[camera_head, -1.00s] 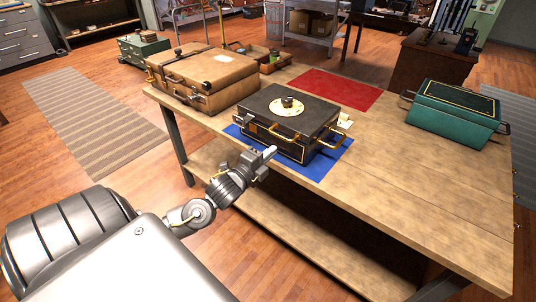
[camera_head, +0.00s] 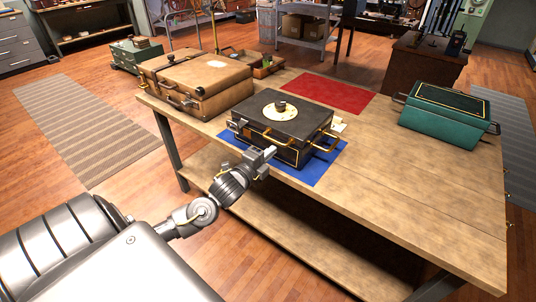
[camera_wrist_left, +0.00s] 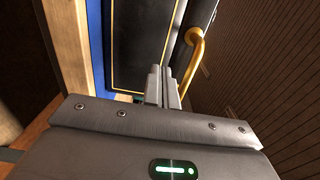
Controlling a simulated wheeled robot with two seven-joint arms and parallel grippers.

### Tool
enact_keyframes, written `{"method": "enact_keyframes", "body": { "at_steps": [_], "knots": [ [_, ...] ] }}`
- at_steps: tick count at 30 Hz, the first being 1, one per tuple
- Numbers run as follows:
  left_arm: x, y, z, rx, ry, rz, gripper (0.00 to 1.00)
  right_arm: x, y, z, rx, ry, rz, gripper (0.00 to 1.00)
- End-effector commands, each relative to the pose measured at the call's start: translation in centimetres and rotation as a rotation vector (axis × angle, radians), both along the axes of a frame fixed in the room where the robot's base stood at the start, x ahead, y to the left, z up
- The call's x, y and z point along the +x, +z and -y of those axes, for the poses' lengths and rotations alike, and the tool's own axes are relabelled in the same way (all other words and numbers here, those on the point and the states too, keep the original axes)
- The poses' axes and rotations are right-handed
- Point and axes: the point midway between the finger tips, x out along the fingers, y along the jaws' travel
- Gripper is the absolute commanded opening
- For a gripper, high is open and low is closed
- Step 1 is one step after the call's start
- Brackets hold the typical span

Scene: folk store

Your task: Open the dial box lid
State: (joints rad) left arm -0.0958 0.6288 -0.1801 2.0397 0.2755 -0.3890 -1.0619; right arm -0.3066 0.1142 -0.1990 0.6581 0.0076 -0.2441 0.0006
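The dial box (camera_head: 290,126) is a black case with gold trim, a cream dial with a dark knob (camera_head: 280,107) on its lid, and a gold handle (camera_head: 324,143). It sits on a blue mat (camera_head: 316,173) on the table, its lid down. My right gripper is not in view.
A tan suitcase (camera_head: 205,82) stands left of the dial box on the wooden table (camera_head: 400,190). A teal case (camera_head: 440,125) stands at the right end. A red mat (camera_head: 325,92) lies empty behind. The table's right front is clear.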

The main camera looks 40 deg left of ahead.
Motion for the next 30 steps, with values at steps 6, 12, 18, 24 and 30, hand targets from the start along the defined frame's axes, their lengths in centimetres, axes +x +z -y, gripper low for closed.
{"method": "enact_keyframes", "body": {
  "at_steps": [6, 12, 18, 24, 30],
  "knots": [
    [0.7, 0.0, 0.0, 0.000, 0.000, 0.000, 0.00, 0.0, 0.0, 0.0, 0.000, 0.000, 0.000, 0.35],
    [1.3, 0.0, 0.0, 0.000, 0.000, 0.001, 0.00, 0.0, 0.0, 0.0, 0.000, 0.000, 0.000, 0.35],
    [1.9, 0.0, 0.0, 0.000, 0.000, 0.000, 0.00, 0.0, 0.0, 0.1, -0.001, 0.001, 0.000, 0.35],
    [2.5, 0.0, 0.0, 0.000, 0.000, 0.001, 0.00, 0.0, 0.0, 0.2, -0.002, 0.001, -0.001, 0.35],
    [2.8, 0.0, 0.0, 0.000, 0.000, -0.001, 0.00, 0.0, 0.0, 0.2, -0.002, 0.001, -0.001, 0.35]
  ]
}}
